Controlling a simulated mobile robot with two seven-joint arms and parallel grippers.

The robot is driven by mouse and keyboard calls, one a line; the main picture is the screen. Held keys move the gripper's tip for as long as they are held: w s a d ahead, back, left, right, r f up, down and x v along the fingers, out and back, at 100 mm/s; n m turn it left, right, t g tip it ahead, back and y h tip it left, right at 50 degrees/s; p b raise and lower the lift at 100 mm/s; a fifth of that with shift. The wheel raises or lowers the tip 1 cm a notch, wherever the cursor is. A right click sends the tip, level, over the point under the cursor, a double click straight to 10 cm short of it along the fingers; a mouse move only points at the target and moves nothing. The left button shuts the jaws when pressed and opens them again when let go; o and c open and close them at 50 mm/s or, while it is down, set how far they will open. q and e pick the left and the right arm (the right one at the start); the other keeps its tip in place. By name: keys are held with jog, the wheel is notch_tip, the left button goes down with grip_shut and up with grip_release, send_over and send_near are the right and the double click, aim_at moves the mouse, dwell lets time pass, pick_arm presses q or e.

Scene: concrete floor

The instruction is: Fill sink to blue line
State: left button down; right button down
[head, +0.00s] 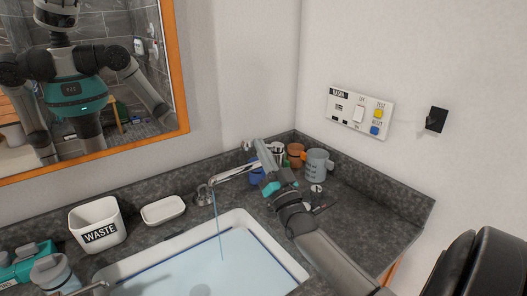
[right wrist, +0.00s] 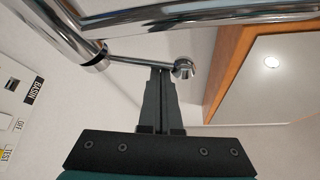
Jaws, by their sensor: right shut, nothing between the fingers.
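The white sink (head: 262,228) holds pale blue water (head: 205,268). A thin blue line shows along the inner wall close to the water surface; I cannot tell the exact gap. A thin stream falls from the chrome faucet (head: 232,174) into the water. My right gripper (head: 262,152) is shut and empty beside the faucet. In the right wrist view, its closed fingers (right wrist: 160,72) are at a thin chrome lever (right wrist: 140,63) with a round end; I cannot tell if they touch.
A white waste cup (head: 97,222) and a soap dish (head: 163,209) stand left of the faucet. A grey mug (head: 318,165) and small containers stand right of it, close to my right arm. A basin panel (head: 360,112) and mirror (head: 95,85) are on the walls.

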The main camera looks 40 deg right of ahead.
jog(key=shift+a+f+n+y, duration=0.1)
jog(key=shift+f+n+y, duration=0.25)
jog(key=shift+n, duration=0.35)
jog(key=shift+t+y, duration=0.25)
jog(key=shift+t, duration=0.05)
jog(key=shift+r, duration=0.1)
